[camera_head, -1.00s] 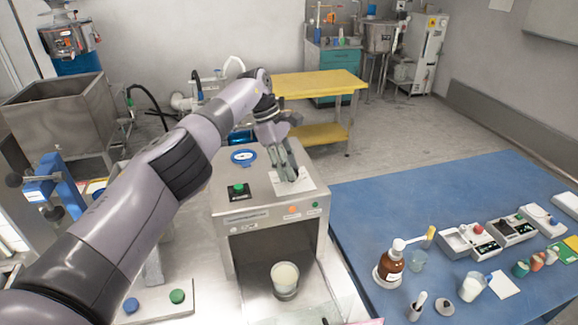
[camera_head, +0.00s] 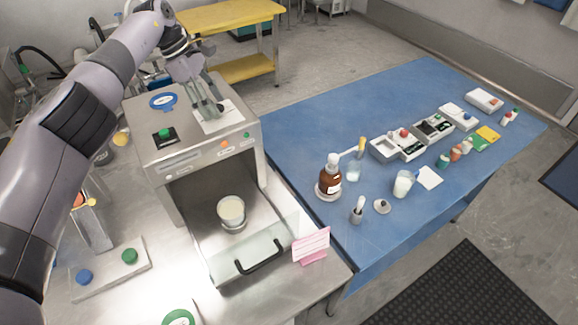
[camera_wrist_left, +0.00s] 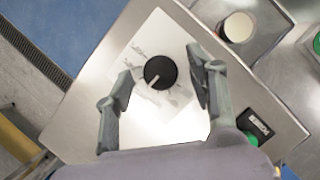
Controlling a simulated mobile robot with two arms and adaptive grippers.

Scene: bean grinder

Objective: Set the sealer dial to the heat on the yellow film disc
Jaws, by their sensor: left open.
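The sealer (camera_head: 180,165) is a steel box with an open front, standing on the steel bench. Its black dial (camera_wrist_left: 160,72) sits on a white printed plate (camera_wrist_left: 135,48) on the top face; its white pointer line points down-left in the wrist view. The print is too blurred to read. My left gripper (camera_head: 208,106) is open above the plate, pointing down, with one finger on each side of the dial in the wrist view. I cannot tell whether the fingers touch it. A yellow round thing (camera_head: 122,138) shows left of the sealer; I cannot tell if it is the film disc.
A green button (camera_head: 164,133) and a blue-ringed disc (camera_head: 163,101) are on the sealer's top. A pink card (camera_head: 311,245) stands at right. The blue table (camera_head: 300,120) holds bottles and small boxes.

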